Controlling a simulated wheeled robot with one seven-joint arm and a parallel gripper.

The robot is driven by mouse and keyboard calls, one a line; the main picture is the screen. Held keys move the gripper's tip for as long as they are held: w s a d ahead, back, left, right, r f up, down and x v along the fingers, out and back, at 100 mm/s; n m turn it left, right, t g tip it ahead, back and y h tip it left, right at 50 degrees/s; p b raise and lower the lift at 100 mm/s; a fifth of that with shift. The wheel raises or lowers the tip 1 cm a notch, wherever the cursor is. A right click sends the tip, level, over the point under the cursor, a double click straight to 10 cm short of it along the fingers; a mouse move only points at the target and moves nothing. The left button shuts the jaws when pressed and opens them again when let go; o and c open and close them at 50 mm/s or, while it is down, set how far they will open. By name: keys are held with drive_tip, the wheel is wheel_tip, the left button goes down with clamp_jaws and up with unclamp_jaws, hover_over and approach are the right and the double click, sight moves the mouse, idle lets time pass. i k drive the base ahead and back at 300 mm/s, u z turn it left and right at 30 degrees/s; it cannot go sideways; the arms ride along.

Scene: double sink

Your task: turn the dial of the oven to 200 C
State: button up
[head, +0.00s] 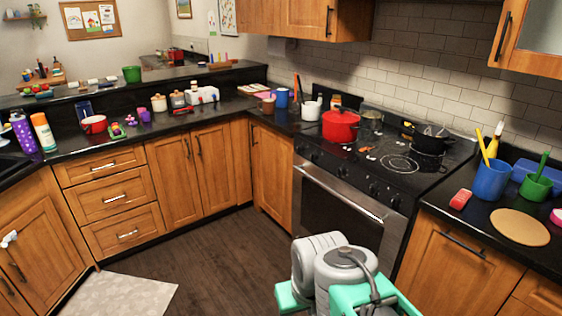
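The oven (335,215) is set into the counter run at the middle right, with a dark glass door and a long metal handle (338,190). Several dark dials, including one at the right (373,188), sit along the black front panel above the door. Their markings and pointer positions are too small to read, and I cannot tell which dial sets the oven temperature. Grey and green parts of my arm show at the bottom centre, in front of and below the oven. My gripper's fingertips are not visible.
A red pot (340,126) and a black pan (430,141) stand on the cooktop, with small loose bits nearby. A blue cup (491,180) and round board (520,227) are on the right counter. The wood floor (220,260) left of my arm is clear. A pale mat (118,297) lies lower left.

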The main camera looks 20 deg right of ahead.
sight(341, 171)
drive_tip(key=u, duration=0.2)
drive_tip(key=i, duration=2.15)
drive_tip(key=z, duration=0.25)
